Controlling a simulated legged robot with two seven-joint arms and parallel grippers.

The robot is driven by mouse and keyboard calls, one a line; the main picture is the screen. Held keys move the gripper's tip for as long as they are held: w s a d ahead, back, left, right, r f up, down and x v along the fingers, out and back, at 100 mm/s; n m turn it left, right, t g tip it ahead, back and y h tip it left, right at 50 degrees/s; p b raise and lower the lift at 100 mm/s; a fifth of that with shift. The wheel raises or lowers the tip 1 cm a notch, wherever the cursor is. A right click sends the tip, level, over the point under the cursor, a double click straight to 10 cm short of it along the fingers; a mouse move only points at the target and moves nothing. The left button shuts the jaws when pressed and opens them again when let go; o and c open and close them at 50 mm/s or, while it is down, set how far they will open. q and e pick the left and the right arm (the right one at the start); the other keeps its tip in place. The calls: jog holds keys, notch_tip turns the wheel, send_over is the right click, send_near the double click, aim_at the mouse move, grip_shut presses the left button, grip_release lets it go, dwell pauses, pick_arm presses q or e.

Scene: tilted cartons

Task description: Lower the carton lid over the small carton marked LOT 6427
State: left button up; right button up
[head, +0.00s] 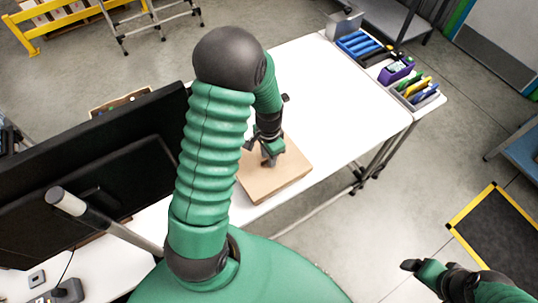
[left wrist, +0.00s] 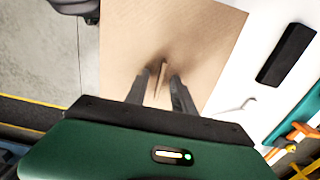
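A plain brown cardboard carton top, seemingly the lid (head: 275,186), is on the white table below my left arm. It fills the middle of the left wrist view (left wrist: 205,40). A thin upright tab (left wrist: 158,85) stands on it. My left gripper (head: 269,160) points down at the cardboard. In the left wrist view its two fingers (left wrist: 161,76) are on either side of the tab, with narrow gaps showing. No LOT 6427 marking is visible, and anything under the cardboard is hidden. My right gripper (head: 412,266) is over the floor at lower right, its fingers unclear.
The white table (head: 335,95) is clear beyond the carton. Blue trays (head: 360,45), a purple holder (head: 396,71) and a bin of coloured items (head: 417,90) stand at its far right end. Black monitors (head: 95,170) stand at left. A black block (left wrist: 286,54) lies near the cardboard.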

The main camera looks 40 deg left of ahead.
pick_arm(q)
notch_tip(320, 180, up, 24)
jog(key=p, duration=0.6)
jog(key=shift+f, duration=0.15)
jog(key=shift+w+f, duration=0.1)
jog(key=s+d+f+n+t+b, duration=0.1)
jog(key=s+d+f+b, duration=0.1)
jog(key=d+f+b, duration=0.2)
jog(key=s+d+f+n+t+b, duration=0.1)
jog(key=s+d+f+n+b, duration=0.1)
jog(key=d+f, duration=0.8)
jog(key=shift+s+f+t+b, duration=0.3)
jog(key=shift+s+f+b, duration=0.25)
jog(key=shift+b, duration=0.7)
jog(key=shift+w+a+f, duration=0.1)
jog(key=shift+a, duration=0.1)
